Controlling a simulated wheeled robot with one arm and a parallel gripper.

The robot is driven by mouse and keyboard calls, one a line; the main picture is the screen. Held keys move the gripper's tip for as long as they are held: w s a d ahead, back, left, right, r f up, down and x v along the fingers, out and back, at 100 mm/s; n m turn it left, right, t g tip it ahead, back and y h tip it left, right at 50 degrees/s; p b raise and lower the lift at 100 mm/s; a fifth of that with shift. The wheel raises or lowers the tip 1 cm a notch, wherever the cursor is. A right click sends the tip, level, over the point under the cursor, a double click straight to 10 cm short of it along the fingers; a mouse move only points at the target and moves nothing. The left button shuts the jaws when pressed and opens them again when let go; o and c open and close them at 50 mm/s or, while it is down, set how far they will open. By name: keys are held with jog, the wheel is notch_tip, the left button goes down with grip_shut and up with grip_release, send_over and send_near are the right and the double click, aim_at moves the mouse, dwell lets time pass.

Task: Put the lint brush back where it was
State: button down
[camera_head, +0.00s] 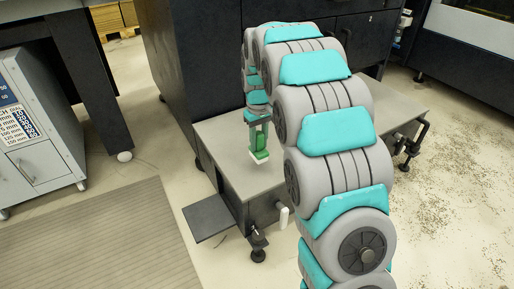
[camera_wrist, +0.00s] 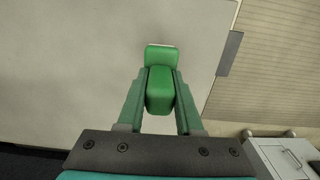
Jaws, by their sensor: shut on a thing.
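The lint brush (camera_head: 261,156) is green with a white underside edge. My gripper (camera_head: 258,141) is shut on it, with the brush hanging below the fingers. In the wrist view the green brush (camera_wrist: 159,92) sits between the two dark green fingers of the gripper (camera_wrist: 160,76), its wider end reaching past the fingertips. The grey table top (camera_head: 222,140) lies under the brush. I cannot tell for sure whether the brush touches it or hangs a little above.
A low dark shelf plate (camera_head: 208,218) juts out at the table's left front, with a white handle (camera_head: 283,216) nearby. A large dark machine (camera_head: 195,60) stands behind the table. A ribbed mat (camera_head: 100,240) and a grey cabinet (camera_head: 40,130) are to the left. The near table top is bare.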

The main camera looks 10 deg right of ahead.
jog(key=shift+w+a, duration=0.15)
jog(key=shift+w, duration=0.55)
jog(key=shift+f, duration=1.75)
jog(key=shift+f, duration=0.2)
jog(key=c, duration=0.6)
grip_release()
jog(key=shift+o, duration=0.2)
notch_tip(320, 180, up, 12)
jog(key=shift+w+f, duration=0.1)
jog(key=shift+f, duration=0.15)
jog(key=shift+r, duration=0.45)
